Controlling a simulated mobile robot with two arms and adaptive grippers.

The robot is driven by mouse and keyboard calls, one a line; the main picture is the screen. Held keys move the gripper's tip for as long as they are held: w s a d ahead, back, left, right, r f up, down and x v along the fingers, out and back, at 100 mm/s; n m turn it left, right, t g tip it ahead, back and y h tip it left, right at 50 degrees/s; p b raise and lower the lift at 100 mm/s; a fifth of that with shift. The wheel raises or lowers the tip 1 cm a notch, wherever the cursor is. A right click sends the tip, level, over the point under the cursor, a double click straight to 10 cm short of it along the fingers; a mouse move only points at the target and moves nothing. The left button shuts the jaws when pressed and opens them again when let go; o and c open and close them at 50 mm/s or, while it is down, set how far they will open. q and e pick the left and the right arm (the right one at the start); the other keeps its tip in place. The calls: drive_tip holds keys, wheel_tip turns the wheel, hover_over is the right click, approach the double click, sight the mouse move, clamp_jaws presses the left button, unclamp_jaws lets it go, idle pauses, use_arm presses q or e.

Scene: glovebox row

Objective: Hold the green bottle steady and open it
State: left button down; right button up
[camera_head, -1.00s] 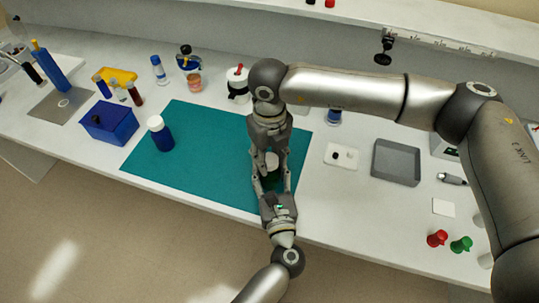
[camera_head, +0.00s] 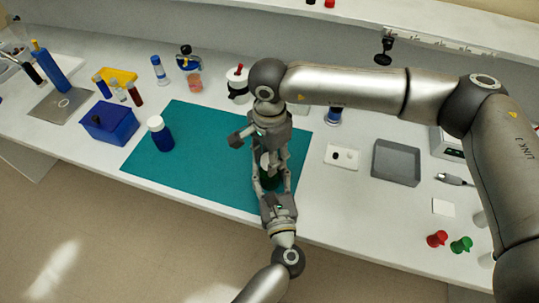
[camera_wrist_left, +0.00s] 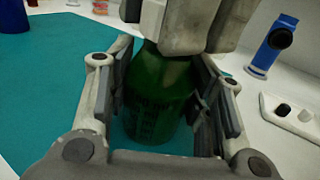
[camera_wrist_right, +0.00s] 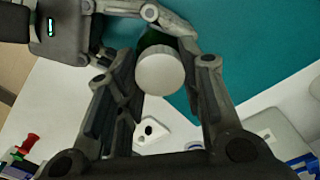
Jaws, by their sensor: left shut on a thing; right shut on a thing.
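The green bottle (camera_head: 269,182) stands upright near the front right of the teal mat (camera_head: 205,160), largely covered by my grippers in the head view. My left gripper (camera_wrist_left: 160,88), coming from the front, is shut around its body, with a finger on each side in the left wrist view. The bottle's white cap (camera_wrist_right: 160,72) shows between the fingers of my right gripper (camera_wrist_right: 163,80). The right gripper reaches down from above and is shut on the cap. In the left wrist view, its fingers cover the bottle's top.
A blue bottle with a white cap (camera_head: 161,136) stands on the mat's left part. A blue bin (camera_head: 109,123) is left of the mat. A white holed plate (camera_head: 342,157) and a grey tray (camera_head: 396,163) lie to the right. The mat's middle is clear.

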drive_tip(key=n, duration=0.8)
drive_tip(key=shift+n, duration=0.3)
drive_tip(key=shift+r, duration=0.15)
drive_tip(key=shift+r, duration=1)
drive_tip(key=shift+r, duration=2)
use_arm(q)
drive_tip(key=c, duration=0.6)
unclamp_jaws()
